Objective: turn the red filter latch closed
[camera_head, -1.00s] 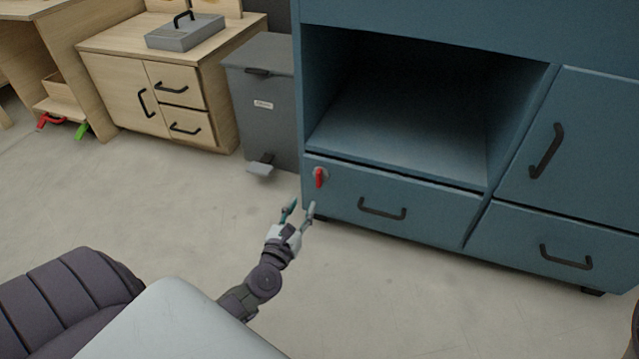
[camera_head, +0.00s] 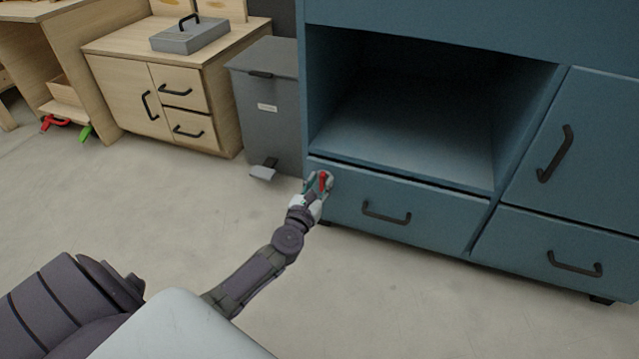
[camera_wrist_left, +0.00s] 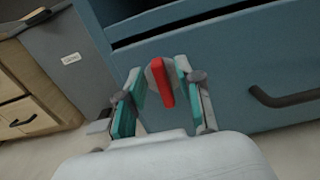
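The red filter latch (camera_head: 322,181) sits on a round grey mount at the upper left corner of the blue cabinet's lower left drawer front. In the left wrist view the red latch (camera_wrist_left: 163,82) stands near upright, its top tilted slightly left. My left gripper (camera_head: 318,184) is at the latch. Its two teal-padded fingers (camera_wrist_left: 160,88) are spread on either side of the latch, with a visible gap on the left side and a smaller one on the right. Whether a finger touches it I cannot tell. My right gripper is not in view.
The blue cabinet (camera_head: 425,170) has an open compartment above the drawer and a black drawer handle (camera_head: 386,214) right of the latch. A grey pedal bin (camera_head: 268,110) stands close on the left. A wooden cabinet (camera_head: 165,100) stands farther left. The floor in front is clear.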

